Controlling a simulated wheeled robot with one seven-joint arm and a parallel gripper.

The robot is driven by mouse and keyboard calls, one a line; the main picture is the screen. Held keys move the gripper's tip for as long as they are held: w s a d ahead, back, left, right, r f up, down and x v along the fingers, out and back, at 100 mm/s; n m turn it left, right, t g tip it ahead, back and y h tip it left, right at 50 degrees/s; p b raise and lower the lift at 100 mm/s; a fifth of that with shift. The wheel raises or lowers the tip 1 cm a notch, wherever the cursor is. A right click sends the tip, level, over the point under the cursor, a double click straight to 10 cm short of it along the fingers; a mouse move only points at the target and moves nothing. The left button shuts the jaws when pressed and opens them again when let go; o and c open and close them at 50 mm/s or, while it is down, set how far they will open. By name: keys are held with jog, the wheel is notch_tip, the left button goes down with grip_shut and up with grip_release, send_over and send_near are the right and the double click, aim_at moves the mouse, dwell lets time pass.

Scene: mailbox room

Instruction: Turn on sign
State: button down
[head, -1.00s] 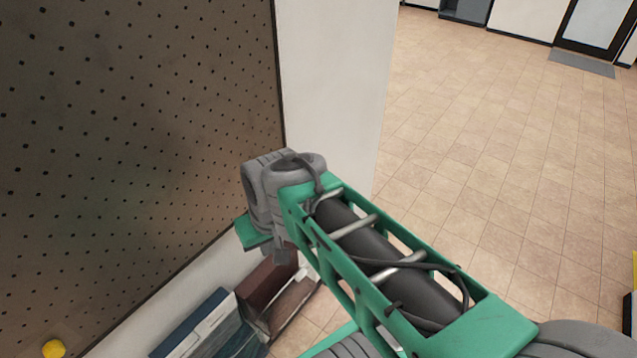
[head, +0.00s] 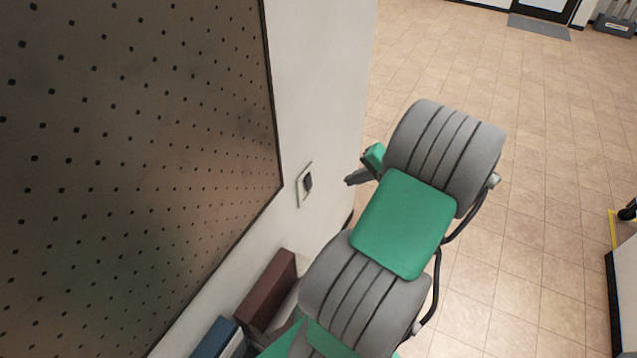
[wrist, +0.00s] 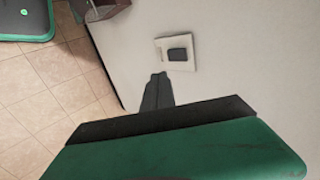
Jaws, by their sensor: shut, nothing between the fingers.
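A wall switch (head: 306,184) with a dark rocker on a pale plate is on the white wall, just right of the perforated panel. It also shows in the wrist view (wrist: 178,52), near the upper middle. My gripper (head: 352,180) is shut and empty, a short way right of the switch in the head view. In the wrist view the dark closed fingers (wrist: 158,88) point toward the wall, just below and left of the switch plate, apparently apart from it. No sign can be made out in these frames.
The perforated panel (head: 130,150) covers the wall at left. A brown box-like item (head: 268,288) and a blue one (head: 214,338) stand low against the wall. Open tiled floor (head: 530,200) lies to the right. A dark, yellow-edged object (head: 615,290) is at far right.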

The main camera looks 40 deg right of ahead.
send_near(309, 188)
notch_tip(309, 188, down, 4)
jog(key=w, duration=0.2)
jog(key=w+a, duration=0.1)
jog(key=shift+w+f+p, duration=0.3)
jog(key=shift+w+f, duration=0.05)
jog(key=shift+w, duration=0.05)
jog(key=shift+a, duration=0.15)
